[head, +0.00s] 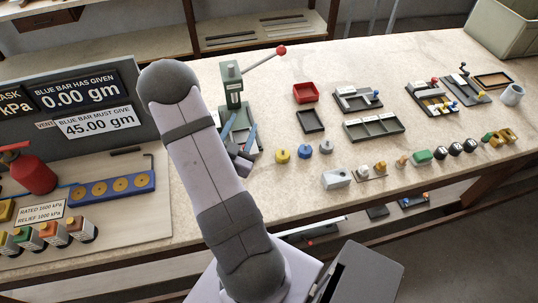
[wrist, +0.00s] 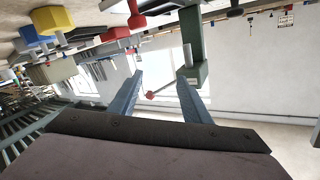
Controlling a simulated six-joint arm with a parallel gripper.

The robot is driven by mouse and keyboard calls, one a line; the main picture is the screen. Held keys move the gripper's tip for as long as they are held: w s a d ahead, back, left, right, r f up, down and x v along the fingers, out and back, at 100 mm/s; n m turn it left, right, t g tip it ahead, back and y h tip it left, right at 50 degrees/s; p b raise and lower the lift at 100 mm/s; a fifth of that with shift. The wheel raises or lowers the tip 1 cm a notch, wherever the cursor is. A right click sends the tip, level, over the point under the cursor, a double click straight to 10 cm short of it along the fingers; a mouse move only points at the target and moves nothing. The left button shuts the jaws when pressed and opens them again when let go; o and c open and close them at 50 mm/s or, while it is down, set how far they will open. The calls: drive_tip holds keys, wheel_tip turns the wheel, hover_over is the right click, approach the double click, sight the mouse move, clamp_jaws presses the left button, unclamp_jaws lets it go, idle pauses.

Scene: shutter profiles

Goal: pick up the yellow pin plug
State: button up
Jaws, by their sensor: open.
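The green lever press (head: 232,85) with a red-knobbed lever stands close behind my gripper. A red tray (head: 306,92) and a dark tray (head: 311,121) lie behind the plugs. A white block (head: 336,179) is to their right. A grey display panel (head: 75,130) stands at left.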

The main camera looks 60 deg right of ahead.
drive_tip(key=s+d+m+g+p, duration=0.2)
drive_tip(key=s+g, duration=0.3)
drive_tip(key=s, duration=0.4)
drive_tip(key=n+y+p, duration=0.3)
drive_tip(key=p, duration=0.1)
approach(282, 152)
drive_tip(key=x, duration=0.3)
drive_tip(key=shift+s+f, duration=0.25)
drive_tip(key=shift+s, duration=0.05)
drive_tip(key=shift+d+f+b, duration=0.45)
drive_tip(key=shift+d+b, duration=0.1)
drive_tip(key=shift+b, duration=0.35)
drive_tip(key=shift+d+b, duration=0.3)
drive_tip(key=shift+d, duration=0.15)
drive_tip(key=shift+w+d+p, duration=0.1)
drive_tip(key=shift+d+p, duration=0.5)
drive_tip(key=shift+p, duration=0.1)
drive_tip(key=shift+p+x, duration=0.85)
drive_tip(key=shift+x, duration=1.2)
drive_tip(key=shift+w, duration=0.15)
drive_tip(key=c, duration=0.8)
